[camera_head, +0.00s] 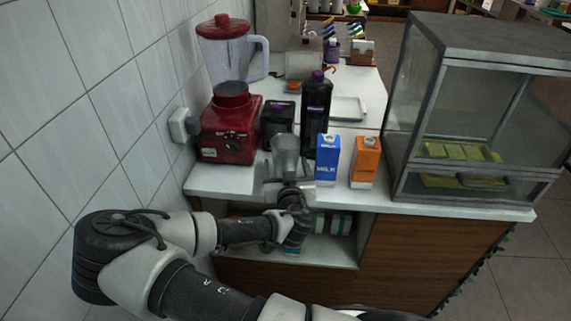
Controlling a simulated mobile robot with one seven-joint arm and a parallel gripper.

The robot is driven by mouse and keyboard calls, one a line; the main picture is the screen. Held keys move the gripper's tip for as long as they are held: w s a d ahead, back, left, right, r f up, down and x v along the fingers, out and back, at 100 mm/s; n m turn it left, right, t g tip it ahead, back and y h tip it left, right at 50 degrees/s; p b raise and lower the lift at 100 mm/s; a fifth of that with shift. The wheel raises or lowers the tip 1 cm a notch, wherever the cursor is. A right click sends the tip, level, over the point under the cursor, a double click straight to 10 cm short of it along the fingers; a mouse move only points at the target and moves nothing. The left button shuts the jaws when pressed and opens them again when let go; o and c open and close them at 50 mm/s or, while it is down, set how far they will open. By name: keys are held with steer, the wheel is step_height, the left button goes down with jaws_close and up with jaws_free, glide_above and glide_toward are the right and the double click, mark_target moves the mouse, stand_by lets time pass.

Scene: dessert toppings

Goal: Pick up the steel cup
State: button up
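The steel cup (286,154) is a grey metal cup standing upright near the front edge of the white counter, between the red blender and the blue milk carton. My gripper (287,172) is at the counter's front edge, right at the cup, with its fingers around the cup's lower part. The cup's base is partly hidden by my gripper. I cannot tell whether the fingers touch the cup or stand apart from it.
The blue milk carton (327,160) and an orange carton (365,162) stand close on the right. The red blender (230,130) is left, a glass display case (480,115) right.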

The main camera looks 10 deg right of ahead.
steer(key=shift+w, duration=0.4)
steer(key=shift+c, duration=0.4)
steer(key=c, duration=1.4)
steer(key=shift+c, duration=0.2)
steer(key=shift+r, duration=0.1)
